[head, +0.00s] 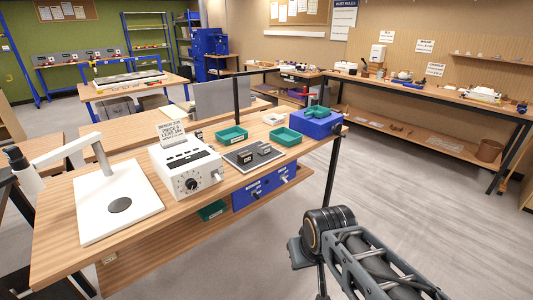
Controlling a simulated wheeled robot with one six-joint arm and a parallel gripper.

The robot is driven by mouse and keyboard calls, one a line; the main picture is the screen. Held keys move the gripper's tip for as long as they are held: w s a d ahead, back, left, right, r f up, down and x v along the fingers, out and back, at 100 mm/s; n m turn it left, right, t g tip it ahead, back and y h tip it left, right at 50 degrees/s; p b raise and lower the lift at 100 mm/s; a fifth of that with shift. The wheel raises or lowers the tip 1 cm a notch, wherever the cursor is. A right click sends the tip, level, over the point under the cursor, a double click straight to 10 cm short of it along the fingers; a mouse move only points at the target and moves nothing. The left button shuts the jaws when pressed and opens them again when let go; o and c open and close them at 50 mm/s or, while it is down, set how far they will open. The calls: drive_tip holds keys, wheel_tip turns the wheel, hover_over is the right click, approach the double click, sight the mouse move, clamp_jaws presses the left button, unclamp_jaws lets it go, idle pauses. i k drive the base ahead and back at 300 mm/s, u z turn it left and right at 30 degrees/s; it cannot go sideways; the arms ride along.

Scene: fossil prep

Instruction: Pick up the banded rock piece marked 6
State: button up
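Small grey blocks or rock pieces with pale labels lie on a dark mat (236,165) on the wooden bench; one piece (264,149) is at the right and another (245,157) at the left. Their marks and any banding are too small to read, so I cannot tell which is marked 6. My arm shows at the lower right, over the floor and apart from the bench. My gripper cannot be made out in the head view.
A white instrument (186,170) and a white stand plate (118,207) are left of the mat. Green trays (232,134) (286,137) and a blue box (316,126) are behind and right. A dark post (331,170) stands at the bench's right end. Floor at right is clear.

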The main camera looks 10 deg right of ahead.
sight(245, 155)
drive_tip(key=u, duration=0.65)
drive_tip(key=i, duration=1.3)
